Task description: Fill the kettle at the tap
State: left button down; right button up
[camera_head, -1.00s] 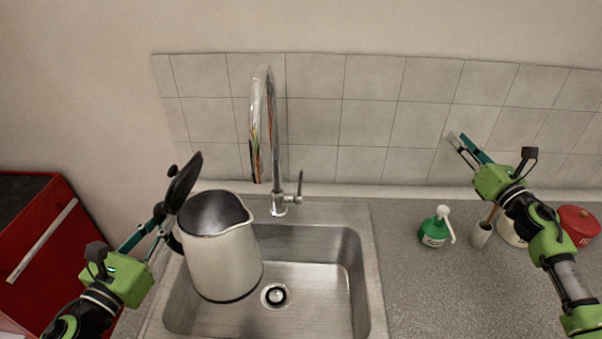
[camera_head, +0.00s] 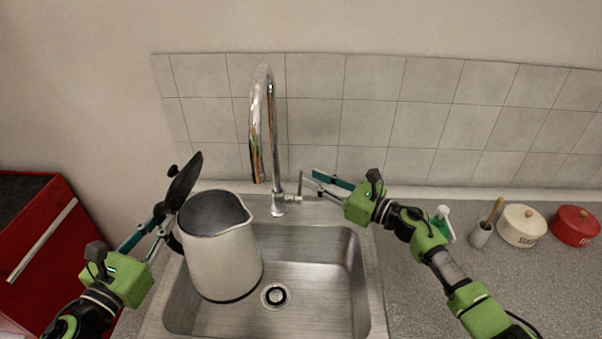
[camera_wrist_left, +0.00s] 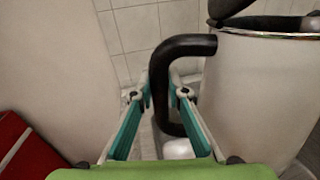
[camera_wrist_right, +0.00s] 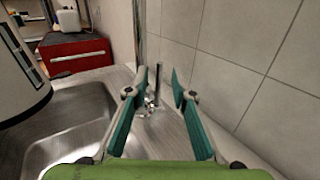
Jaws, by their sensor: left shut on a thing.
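The steel kettle (camera_head: 222,252) has its black lid raised and is held upright over the left part of the sink (camera_head: 330,300). My left gripper (camera_head: 165,225) is shut on its black handle, which also shows between the fingers in the left wrist view (camera_wrist_left: 165,95). The chrome tap (camera_head: 262,115) arches behind the kettle; its spout end is above and just right of the kettle's mouth. No water stream shows. My right gripper (camera_head: 315,182) is open beside the tap lever (camera_head: 299,185). In the right wrist view the lever (camera_wrist_right: 157,85) stands between the parted fingertips, apparently untouched.
A soap bottle (camera_head: 443,222) is partly hidden behind my right arm. A brush pot (camera_head: 480,234), a cream canister (camera_head: 522,226) and a red canister (camera_head: 575,226) stand on the right counter. A red cabinet (camera_head: 40,250) is at left. The tiled wall is close behind the tap.

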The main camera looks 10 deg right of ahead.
aim_at(301, 195)
jog(key=x, duration=0.5)
jog(key=shift+w+a, duration=0.1)
jog(key=shift+w, duration=0.05)
grip_shut()
